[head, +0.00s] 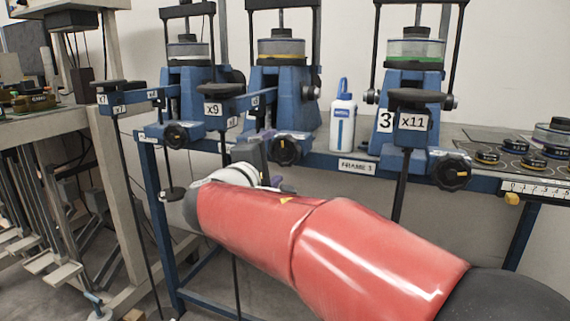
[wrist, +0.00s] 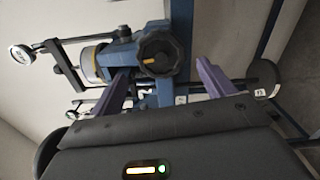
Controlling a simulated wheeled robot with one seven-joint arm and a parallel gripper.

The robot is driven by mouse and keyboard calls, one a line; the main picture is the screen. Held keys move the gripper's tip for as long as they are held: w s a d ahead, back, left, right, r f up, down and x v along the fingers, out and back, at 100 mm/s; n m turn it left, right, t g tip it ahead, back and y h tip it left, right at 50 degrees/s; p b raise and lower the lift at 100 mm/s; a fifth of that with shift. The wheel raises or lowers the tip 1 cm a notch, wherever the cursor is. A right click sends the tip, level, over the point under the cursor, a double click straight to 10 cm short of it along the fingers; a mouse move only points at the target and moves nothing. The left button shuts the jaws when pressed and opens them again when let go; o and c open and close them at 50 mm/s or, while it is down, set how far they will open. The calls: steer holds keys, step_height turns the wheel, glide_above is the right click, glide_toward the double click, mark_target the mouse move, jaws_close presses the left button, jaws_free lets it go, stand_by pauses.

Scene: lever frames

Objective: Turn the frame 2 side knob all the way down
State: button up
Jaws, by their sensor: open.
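The middle blue lever frame (head: 282,95) has a yellow-ringed cup and stands between two similar frames; I see no number on it. Its black side knob (head: 286,150) faces forward, low on the frame. My gripper (wrist: 165,72) is open and empty, with the knob apart from the fingers as far as I can tell. In the head view, my gripper (head: 268,162) is just left of and below the knob, partly hidden by my wrist.
The right frame (head: 408,95), marked 3, and the left frame (head: 190,90) flank it. A white bottle (head: 342,118) stands on the bench.

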mark_target(283, 152)
steer(key=w+m+b, duration=0.1)
steer(key=m+b, duration=0.1)
steer(key=m, duration=0.1)
steer(key=w+d+m+b, duration=0.1)
steer(key=w+m+b, duration=0.1)
steer(key=m+b, duration=0.1)
steer(key=w+d+m+b, duration=0.1)
steer(key=w+m+b, duration=0.1)
steer(key=m, duration=0.1)
steer(key=shift+w+d+m+b, duration=0.15)
steer(key=shift+d+m+b, duration=0.1)
steer(key=shift+m+b, duration=0.15)
steer(key=shift+w, duration=0.25)
steer(key=shift+c, duration=0.4)
steer(key=shift+f, duration=0.2)
steer(key=c, duration=1.1)
steer(key=shift+d, duration=0.1)
